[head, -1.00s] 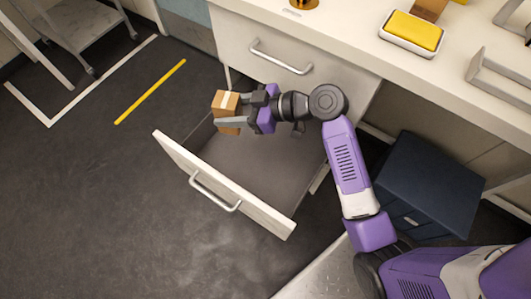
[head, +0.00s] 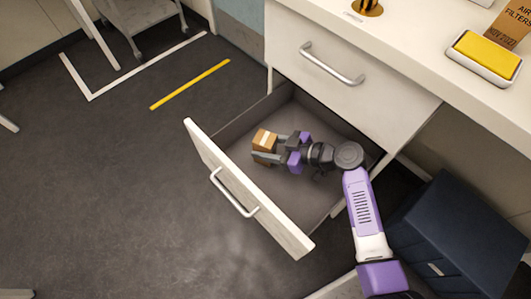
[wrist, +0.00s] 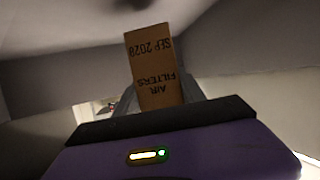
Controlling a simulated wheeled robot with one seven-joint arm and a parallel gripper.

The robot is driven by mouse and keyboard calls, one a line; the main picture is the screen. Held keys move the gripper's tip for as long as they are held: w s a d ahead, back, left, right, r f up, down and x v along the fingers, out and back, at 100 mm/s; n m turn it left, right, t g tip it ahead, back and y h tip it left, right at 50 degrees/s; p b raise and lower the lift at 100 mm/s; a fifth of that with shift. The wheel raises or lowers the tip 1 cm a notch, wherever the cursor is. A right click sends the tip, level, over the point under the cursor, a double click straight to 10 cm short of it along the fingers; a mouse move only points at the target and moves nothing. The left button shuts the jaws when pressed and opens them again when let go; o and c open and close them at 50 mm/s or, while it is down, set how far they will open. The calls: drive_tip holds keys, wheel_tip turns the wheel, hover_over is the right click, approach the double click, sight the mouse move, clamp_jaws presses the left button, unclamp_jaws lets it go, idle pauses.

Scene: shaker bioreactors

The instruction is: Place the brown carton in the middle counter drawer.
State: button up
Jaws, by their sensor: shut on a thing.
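The brown carton (head: 264,141) has a pale tape strip on top. In the wrist view the carton (wrist: 154,65) shows print reading "AIR FILTERS SEP 2028", upside down. My gripper (head: 267,148) is shut on the carton, with a finger on each side of it. The open counter drawer (head: 200,160) is pulled out below a closed drawer. My gripper and the carton are over the drawer's interior, within its walls. I cannot tell whether the carton touches the drawer floor.
The closed drawer (head: 350,95) is above, under the white counter. On the counter are a yellow-topped tray (head: 487,50) and another brown carton (head: 508,25). A dark blue cabinet (head: 460,235) stands at right.

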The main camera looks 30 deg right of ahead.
drive_tip(key=shift+f+b, duration=0.5)
drive_tip(key=shift+f, duration=1.35)
drive_tip(key=shift+f, duration=0.2)
drive_tip(key=o, duration=1.5)
drive_tip(key=shift+r, duration=0.15)
drive_tip(key=shift+s+d+r, duration=0.15)
drive_tip(key=shift+s, duration=0.1)
drive_tip(key=p+v, duration=0.1)
drive_tip(key=v, duration=0.6)
drive_tip(key=shift+w, duration=0.1)
